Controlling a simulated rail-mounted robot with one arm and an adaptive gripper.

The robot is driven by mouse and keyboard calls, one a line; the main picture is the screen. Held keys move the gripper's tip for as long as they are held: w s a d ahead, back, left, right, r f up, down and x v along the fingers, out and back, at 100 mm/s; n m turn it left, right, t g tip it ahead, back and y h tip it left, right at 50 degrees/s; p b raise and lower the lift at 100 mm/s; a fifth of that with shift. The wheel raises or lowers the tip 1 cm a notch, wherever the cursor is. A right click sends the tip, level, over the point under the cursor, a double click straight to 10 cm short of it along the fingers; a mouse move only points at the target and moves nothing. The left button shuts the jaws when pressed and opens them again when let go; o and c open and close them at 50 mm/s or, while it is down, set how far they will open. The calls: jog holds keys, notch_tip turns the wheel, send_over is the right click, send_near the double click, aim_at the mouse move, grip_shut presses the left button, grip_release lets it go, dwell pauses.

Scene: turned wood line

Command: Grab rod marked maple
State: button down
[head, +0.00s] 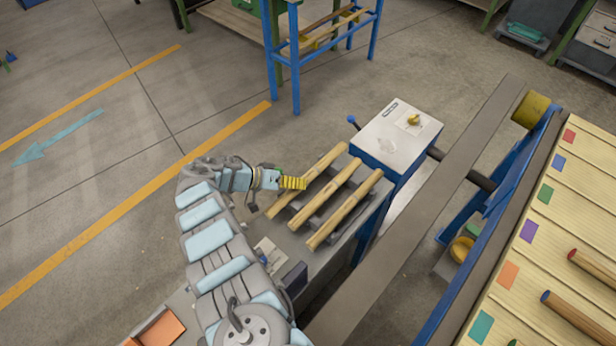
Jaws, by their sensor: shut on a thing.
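Three pale wooden rods lie side by side, slanted, on a grey rack (345,206) on the bench: a left rod (325,164), a middle rod (328,195) and a right rod (346,208). No maple marking is readable on any of them at this size. My gripper (301,183) has yellow fingers and reaches in from the left. It is shut on the left rod, near the middle of its length. The rod still lies along the rack; I cannot tell whether it is lifted. The fingers hide a short stretch of it.
A blue and white machine box (398,140) stands just behind the rack. To the right are a long grey beam (420,215) and a slatted table (560,240) with coloured tags and rods. A blue frame (295,70) stands at the back. The floor at left is clear.

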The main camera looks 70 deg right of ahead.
jog(key=shift+r, duration=0.1)
notch_tip(320, 180, up, 4)
jog(key=shift+f+p, duration=0.25)
jog(key=shift+p, duration=0.65)
jog(key=shift+s+a+r+p, duration=0.55)
jog(key=shift+a+r+p, duration=0.1)
jog(key=shift+r, duration=0.1)
jog(key=s+a+r+p, duration=0.7)
jog(key=s+a+p, duration=0.1)
jog(key=p, duration=0.3)
jog(key=shift+s+a+r+p, duration=0.35)
jog(key=shift+a+r+p, duration=0.05)
